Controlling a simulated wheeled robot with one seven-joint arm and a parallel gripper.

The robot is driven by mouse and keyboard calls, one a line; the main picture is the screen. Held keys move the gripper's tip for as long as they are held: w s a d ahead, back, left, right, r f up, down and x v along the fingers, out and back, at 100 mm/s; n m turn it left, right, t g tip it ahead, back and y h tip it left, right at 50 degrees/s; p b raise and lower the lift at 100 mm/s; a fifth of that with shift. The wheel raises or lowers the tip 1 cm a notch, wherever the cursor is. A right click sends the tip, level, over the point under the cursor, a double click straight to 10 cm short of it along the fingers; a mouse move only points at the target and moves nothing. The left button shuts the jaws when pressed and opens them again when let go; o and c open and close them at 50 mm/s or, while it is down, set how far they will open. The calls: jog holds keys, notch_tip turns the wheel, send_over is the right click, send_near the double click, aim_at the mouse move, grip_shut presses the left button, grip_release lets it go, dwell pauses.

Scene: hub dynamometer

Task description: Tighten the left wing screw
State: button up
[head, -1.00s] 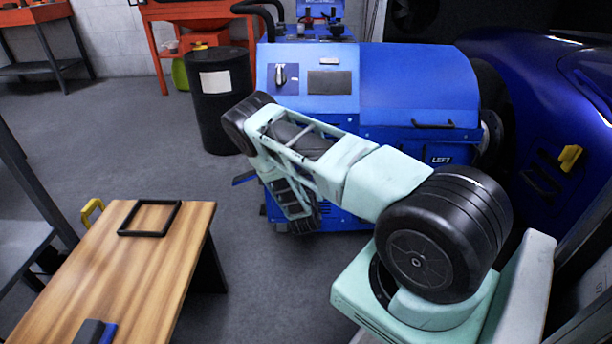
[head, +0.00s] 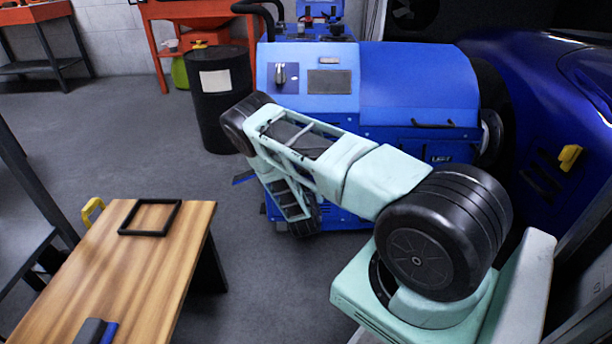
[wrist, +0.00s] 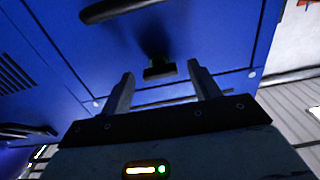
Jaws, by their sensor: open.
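In the wrist view, a small dark wing screw (wrist: 158,69) sticks out from the blue front panel (wrist: 70,50) of the dynamometer. My gripper (wrist: 158,75) is open, with one finger on each side of the screw in the picture. I see no finger touching it, and the remaining depth between the fingertips and the screw is hard to judge. In the head view, the blue dynamometer (head: 420,85) stands behind my arm. The wing screw and my gripper's fingers are hidden there.
A black handle (wrist: 120,10) sits above the screw in the wrist view. A wooden table (head: 135,260) with a black frame (head: 150,217) stands at the left front. A black drum (head: 222,110) is left of the machine, and a blue car (head: 550,110) is at the right.

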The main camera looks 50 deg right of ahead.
jog(key=p+v, duration=0.3)
jog(key=v, duration=1.3)
jog(key=shift+s, duration=0.2)
jog(key=shift+a, duration=0.1)
jog(key=w+a+r+g+y, duration=0.1)
jog(key=w+a+r+y, duration=0.3)
jog(key=a, duration=0.4)
jog(key=w+a+r+g+y, duration=0.1)
jog(key=w+a+g+y, duration=0.1)
jog(key=w+a+y, duration=0.4)
jog(key=s+a+r+n+g+y, duration=0.2)
jog(key=s+a+r+n+y, duration=0.15)
jog(key=a+r, duration=0.55)
jog(key=s+a+r+n+g+y, duration=0.1)
jog(key=s+a+r+n+y, duration=0.25)
jog(key=a, duration=0.95)
jog(key=s+r+n+g+h, duration=0.1)
jog(key=s+r+n+g, duration=0.2)
jog(key=s+r+n, duration=0.55)
jog(key=s+r+n+g+h, duration=0.15)
jog(key=s+r, duration=0.45)
jog(key=s, duration=0.7)
notch_tip(320, 180, up, 29)
jog(key=g+p, duration=0.1)
jog(key=p, duration=2.8)
jog(key=shift+s+d+n+p, duration=0.25)
jog(key=shift+s+n+p, duration=0.05)
jog(key=shift+p, duration=0.1)
